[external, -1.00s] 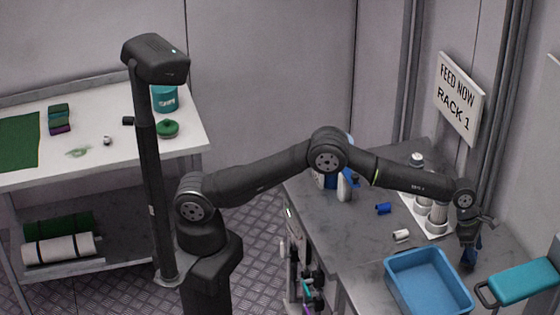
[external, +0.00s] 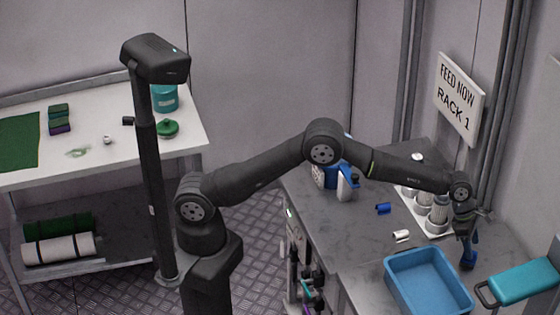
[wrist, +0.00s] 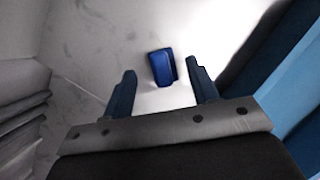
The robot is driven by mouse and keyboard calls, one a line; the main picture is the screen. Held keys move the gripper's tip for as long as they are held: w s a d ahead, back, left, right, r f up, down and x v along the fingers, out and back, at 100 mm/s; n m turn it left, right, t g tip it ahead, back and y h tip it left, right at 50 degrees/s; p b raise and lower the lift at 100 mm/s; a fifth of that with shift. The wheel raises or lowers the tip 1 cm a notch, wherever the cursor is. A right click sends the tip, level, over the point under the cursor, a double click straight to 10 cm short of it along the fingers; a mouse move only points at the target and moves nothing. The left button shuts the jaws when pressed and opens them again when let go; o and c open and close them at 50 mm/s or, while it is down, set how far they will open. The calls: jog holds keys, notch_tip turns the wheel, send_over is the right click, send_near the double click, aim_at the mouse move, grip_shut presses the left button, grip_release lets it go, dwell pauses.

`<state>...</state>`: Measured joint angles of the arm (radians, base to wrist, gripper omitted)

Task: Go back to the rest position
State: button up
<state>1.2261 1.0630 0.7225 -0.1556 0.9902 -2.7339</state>
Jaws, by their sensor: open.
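My gripper (external: 467,237) points down over the grey bench (external: 365,255) at the right, just behind the blue tub. Its jaws are open. A small dark blue object (external: 468,260) is on the bench just below the fingers. In the wrist view the blue object (wrist: 161,67) shows beyond and between the two spread fingers, with clear space on both sides, and nothing is held. The exact height of the fingers above it is hard to tell.
White canisters (external: 437,212), a blue cylinder (external: 383,208) and a white cylinder (external: 401,235) stand or lie nearby. The wall sign (external: 459,98) is behind.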

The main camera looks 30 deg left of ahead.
jog(key=v, duration=0.7)
jog(key=x, duration=1.1)
jog(key=shift+d+f, duration=0.1)
jog(key=shift+f, duration=0.25)
jog(key=r, duration=0.5)
jog(key=shift+s, duration=0.25)
jog(key=s+a+r, duration=0.2)
jog(key=s+r, duration=0.9)
jog(key=r, duration=0.1)
jog(key=w+a+n, duration=0.2)
jog(key=w+a, duration=0.1)
jog(key=w, duration=1)
jog(key=w+a+n+t, duration=0.1)
jog(key=w+a, duration=0.3)
jog(key=w, duration=0.9)
jog(key=w+a+n+t, duration=0.1)
jog(key=w+a+n, duration=0.2)
jog(key=w, duration=1.1)
jog(key=shift+a, duration=0.6)
jog(key=shift+f, duration=0.15)
